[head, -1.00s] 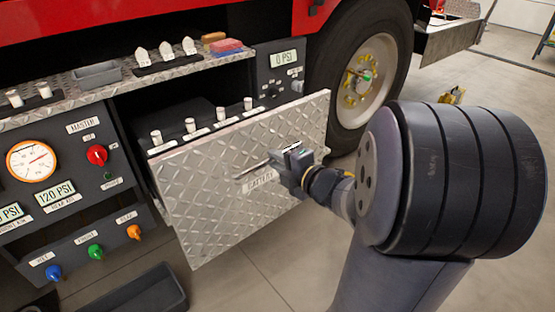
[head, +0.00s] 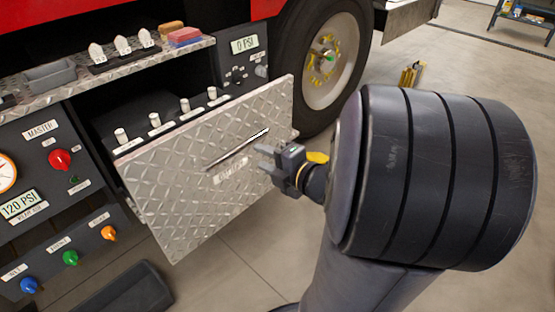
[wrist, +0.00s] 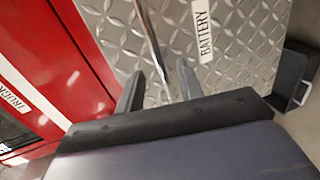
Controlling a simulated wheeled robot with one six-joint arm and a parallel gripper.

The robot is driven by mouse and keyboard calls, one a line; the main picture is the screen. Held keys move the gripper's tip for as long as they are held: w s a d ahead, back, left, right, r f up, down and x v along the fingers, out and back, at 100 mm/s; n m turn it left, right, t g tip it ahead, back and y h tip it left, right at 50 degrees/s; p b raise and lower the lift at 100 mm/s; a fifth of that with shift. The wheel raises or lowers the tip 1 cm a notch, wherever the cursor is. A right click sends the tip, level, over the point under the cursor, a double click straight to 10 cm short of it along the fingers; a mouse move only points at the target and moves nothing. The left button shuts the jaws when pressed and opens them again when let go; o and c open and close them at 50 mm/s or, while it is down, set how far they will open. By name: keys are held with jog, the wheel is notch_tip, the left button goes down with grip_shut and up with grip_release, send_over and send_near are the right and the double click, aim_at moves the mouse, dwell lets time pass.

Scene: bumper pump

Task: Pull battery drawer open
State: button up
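The battery drawer (head: 200,185) has a silver diamond-plate front and stands pulled out from the truck's side panel, with dark battery tops and pale terminals showing behind it. Its bar handle (head: 237,150) runs along the upper front above the label. In the wrist view the handle (wrist: 152,38) runs toward the gap between the fingers, beside the BATTERY label (wrist: 203,30). My gripper (head: 265,158) is open, at the right part of the drawer front near the handle's right end. It also shows in the wrist view (wrist: 160,88). The fingers appear clear of the bar; exact contact cannot be told.
A control panel with knobs (head: 60,160) and gauges is left of the drawer. The truck wheel (head: 325,65) stands behind, right of the drawer. Open floor (head: 245,260) lies in front.

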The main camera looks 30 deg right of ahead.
aim_at(244, 149)
jog(key=shift+p+v, duration=0.35)
jog(key=shift+v, duration=1.6)
jog(key=shift+b+x, duration=1.4)
jog(key=shift+x, duration=4)
jog(key=shift+s+r, duration=0.1)
jog(key=shift+r, duration=0.1)
jog(key=p+v, duration=0.3)
jog(key=v, duration=0.8)
jog(key=b+x, duration=0.3)
jog(key=x, duration=0.9)
jog(key=shift+w+a, duration=0.1)
jog(key=shift+w, duration=0.2)
jog(key=shift+w+a, duration=0.15)
jog(key=shift+w, duration=0.45)
